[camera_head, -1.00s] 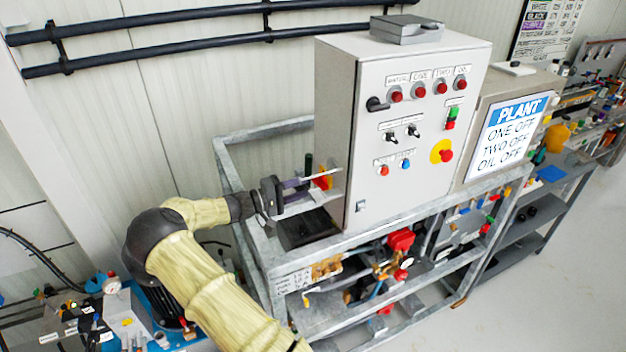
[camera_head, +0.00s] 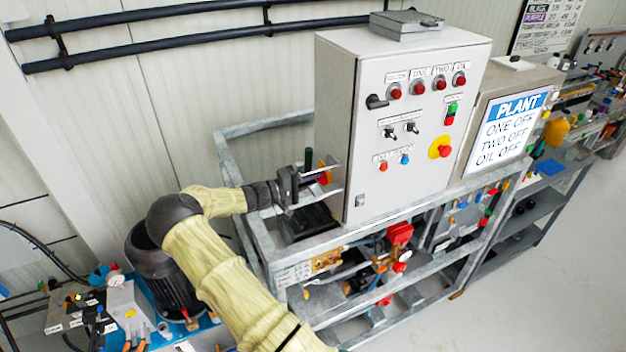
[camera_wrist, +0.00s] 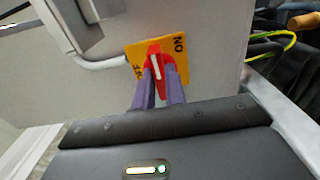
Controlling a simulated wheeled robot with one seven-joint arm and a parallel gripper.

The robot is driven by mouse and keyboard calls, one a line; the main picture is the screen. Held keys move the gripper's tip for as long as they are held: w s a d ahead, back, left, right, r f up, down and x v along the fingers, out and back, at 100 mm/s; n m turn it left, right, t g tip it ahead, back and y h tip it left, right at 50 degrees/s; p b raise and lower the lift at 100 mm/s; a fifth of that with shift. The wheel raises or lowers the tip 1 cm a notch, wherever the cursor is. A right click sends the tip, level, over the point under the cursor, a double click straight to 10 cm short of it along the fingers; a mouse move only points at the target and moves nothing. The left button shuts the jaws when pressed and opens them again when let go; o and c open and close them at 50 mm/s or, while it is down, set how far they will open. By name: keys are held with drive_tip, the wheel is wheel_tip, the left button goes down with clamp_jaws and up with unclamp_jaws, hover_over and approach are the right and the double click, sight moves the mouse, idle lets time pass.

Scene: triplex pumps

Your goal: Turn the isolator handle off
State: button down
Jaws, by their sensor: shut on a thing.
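The isolator handle (camera_wrist: 157,66) is red with a white stripe and sits on a yellow plate (camera_wrist: 179,62) on the side of the grey cabinet. ON is marked at the plate's upper right, and partly hidden OFF lettering shows at its left. The handle's stripe stands near upright in the wrist view. My gripper (camera_wrist: 160,82) has its purple fingers on both sides of the handle, shut on it. In the head view my gripper (camera_head: 325,178) reaches the cabinet's left side, where a bit of yellow and red shows and the handle is mostly hidden.
The grey control cabinet (camera_head: 400,130) stands on a metal frame (camera_head: 262,240) with pipes and valves below. A PLANT sign (camera_head: 507,130) is at its right. A bent grey pipe (camera_wrist: 100,63) and yellow-green wire (camera_wrist: 272,42) flank the plate. Floor at right is clear.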

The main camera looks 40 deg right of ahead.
drive_tip(key=shift+f+n, duration=0.1)
drive_tip(key=shift+n, duration=0.3)
drive_tip(key=n, duration=1.7)
idle(0.4)
drive_tip(key=c, duration=1.4)
unclamp_jaws()
drive_tip(key=shift+c, duration=0.2)
drive_tip(key=shift+a, duration=0.1)
